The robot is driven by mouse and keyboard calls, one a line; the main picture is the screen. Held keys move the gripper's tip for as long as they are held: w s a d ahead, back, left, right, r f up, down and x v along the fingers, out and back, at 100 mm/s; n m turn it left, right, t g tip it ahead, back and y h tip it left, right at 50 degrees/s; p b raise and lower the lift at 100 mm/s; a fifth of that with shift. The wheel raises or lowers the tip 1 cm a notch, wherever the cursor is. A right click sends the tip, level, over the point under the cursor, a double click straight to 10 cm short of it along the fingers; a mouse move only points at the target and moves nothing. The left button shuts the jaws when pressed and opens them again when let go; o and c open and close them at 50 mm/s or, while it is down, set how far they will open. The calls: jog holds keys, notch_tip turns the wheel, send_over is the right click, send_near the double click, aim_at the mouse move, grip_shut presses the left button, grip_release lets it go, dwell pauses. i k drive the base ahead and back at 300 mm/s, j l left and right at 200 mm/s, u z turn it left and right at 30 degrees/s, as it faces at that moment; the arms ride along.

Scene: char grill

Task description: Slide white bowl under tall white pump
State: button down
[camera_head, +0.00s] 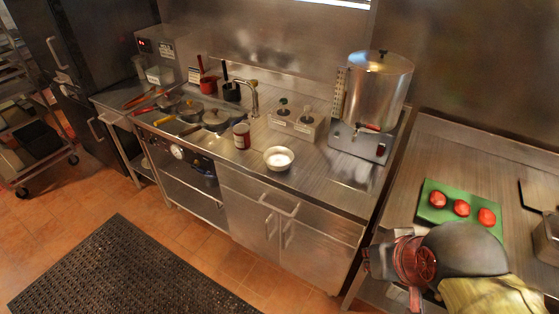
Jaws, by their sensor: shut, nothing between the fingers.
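The white bowl (279,158) stands upright on the steel counter near its front edge, right of a can with a red and white label. Behind it is a steel holder (292,124) with two pumps, a left one (283,104) with a green top and a right one (307,113) with a dark top. I cannot tell which is the tall white pump; no spout shows clearly. The bowl is in front of the holder, apart from it. My gripper (378,263) is at the lower right, shut and empty, far from the bowl.
The can (241,136) stands close to the bowl's left. A tall steel urn (376,88) stands right of the pumps. Pans with handles (215,118) lie on the left. A faucet (254,97) rises behind. A green board (459,208) holds tomatoes. Counter right of the bowl is clear.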

aim_at(278, 158)
jog(key=i+j+u, duration=0.35)
jog(key=i+u, duration=0.3)
jog(key=i, duration=0.3)
jog(key=j, duration=0.1)
